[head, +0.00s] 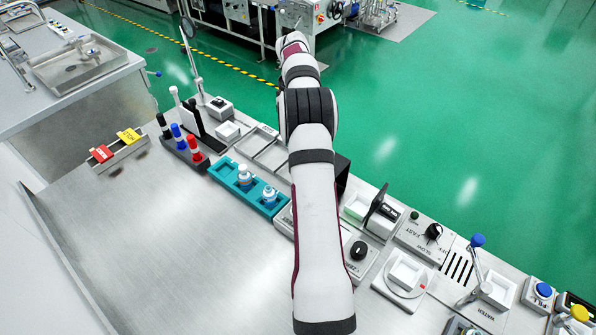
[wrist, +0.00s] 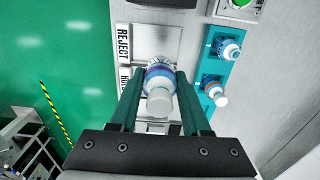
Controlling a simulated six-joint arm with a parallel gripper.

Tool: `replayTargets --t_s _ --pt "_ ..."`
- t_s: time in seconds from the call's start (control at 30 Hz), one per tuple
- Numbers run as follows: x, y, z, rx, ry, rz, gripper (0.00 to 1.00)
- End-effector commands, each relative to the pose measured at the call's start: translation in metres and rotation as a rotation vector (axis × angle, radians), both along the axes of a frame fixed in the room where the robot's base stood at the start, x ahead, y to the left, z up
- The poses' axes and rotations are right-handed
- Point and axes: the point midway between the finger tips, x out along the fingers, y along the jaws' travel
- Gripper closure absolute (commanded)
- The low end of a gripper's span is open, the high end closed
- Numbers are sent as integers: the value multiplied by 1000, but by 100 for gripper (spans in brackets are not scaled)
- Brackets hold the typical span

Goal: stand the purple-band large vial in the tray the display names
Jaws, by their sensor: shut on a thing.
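My gripper (wrist: 158,78) is shut on a vial with a white cap and a blue-purple band (wrist: 158,72), seen from above in the wrist view. Behind the vial is a grey square tray with a REJECT label (wrist: 165,32). A second tray (wrist: 128,78), with a partly covered label starting "HO", lies just below it in the picture. The vial overlaps the border between the two trays; I cannot tell its height above them. In the head view the arm hides my gripper and the vial. The trays (head: 254,137) show left of the arm. I cannot read any display.
A teal rack (wrist: 206,68) holds a blue-band vial (wrist: 229,49) and an orange-band vial (wrist: 215,89); it also shows in the head view (head: 226,177). Marker-like pens (head: 179,137) stand farther left. A knob box (head: 359,251) and switches line the right.

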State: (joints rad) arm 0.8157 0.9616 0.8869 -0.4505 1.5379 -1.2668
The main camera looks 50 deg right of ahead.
Motion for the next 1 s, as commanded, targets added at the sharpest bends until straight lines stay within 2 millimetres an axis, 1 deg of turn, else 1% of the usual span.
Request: replayTargets --t_s 0.03,0.07,0.13,0.3,0.47,0.6,0.67,0.83,0.93,0.97,1.0 --pt "-3 -5 -3 0 0 -2 100" --pt "-5 -7 -5 1 1 -2 100" --pt "-6 -9 -16 2 2 0 100" --pt "-7 -9 -56 3 2 0 100" --pt "-6 -9 -78 2 2 0 100" --pt "-6 -9 -104 2 1 -1 100" --pt "-6 -9 -107 0 0 0 100" --pt "-6 -9 -106 0 0 -1 100" --pt "-6 -9 -109 0 0 0 100" --pt "-6 -9 -108 0 0 -1 47" --pt "-6 -9 -108 0 0 0 40"
